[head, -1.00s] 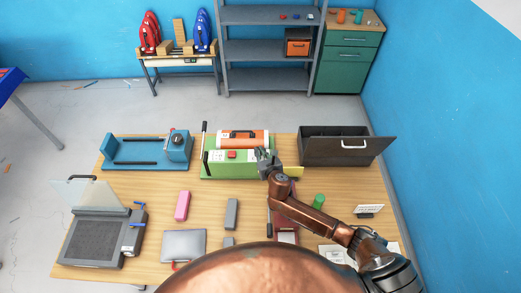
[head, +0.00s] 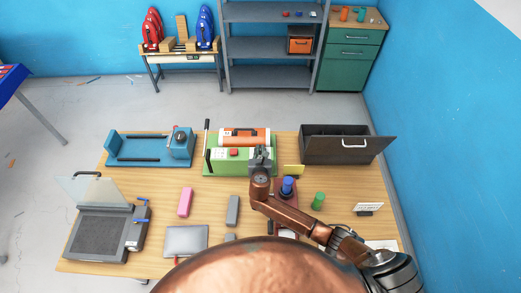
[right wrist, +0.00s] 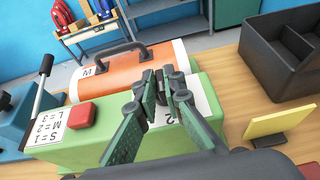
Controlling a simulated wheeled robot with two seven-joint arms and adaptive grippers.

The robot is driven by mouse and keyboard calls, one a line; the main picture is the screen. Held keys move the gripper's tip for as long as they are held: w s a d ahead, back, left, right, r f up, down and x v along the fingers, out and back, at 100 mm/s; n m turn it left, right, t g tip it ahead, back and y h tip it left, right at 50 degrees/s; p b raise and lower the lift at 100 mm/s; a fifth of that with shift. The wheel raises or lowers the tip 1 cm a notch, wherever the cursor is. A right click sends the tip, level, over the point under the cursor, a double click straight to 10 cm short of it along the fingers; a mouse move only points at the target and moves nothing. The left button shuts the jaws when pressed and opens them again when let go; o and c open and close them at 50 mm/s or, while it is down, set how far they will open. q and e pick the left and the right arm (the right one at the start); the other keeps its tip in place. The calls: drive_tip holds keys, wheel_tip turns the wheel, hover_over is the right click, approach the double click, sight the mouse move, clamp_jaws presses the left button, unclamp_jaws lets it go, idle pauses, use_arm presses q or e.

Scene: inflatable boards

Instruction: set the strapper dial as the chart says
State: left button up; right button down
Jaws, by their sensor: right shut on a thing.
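The strapper is a green machine (head: 212,168) at the back middle of the table; its green body also shows in the right wrist view (right wrist: 75,150). An orange roll-shaped case (right wrist: 125,72) with a dark handle and an "M" label lies on it. The chart (right wrist: 50,130) on its top reads S=1, M=2, L=3. My right gripper (head: 260,150) is over the right part of the strapper. In the right wrist view its fingertips (right wrist: 166,82) are shut on the dark dial (right wrist: 150,102). A "2" shows on the white plate (right wrist: 198,97) beside it; the dial's pointer is hidden.
A red button (right wrist: 82,115) and a lever (right wrist: 42,85) are on the strapper's left. A yellow card (right wrist: 278,122) stands to its right, near a dark open bin (head: 335,148). A blue machine (head: 150,150) stands left. A blue-topped item (head: 288,187) and green cylinder (head: 318,200) are nearer.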

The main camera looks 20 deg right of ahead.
drive_tip(key=c, duration=2)
unclamp_jaws()
drive_tip(key=shift+c, duration=0.2)
drive_tip(key=shift+s, duration=0.1)
drive_tip(key=v, duration=1.1)
drive_tip(key=shift+s+r, duration=0.15)
drive_tip(key=shift+s, duration=0.2)
drive_tip(key=shift+a, duration=0.1)
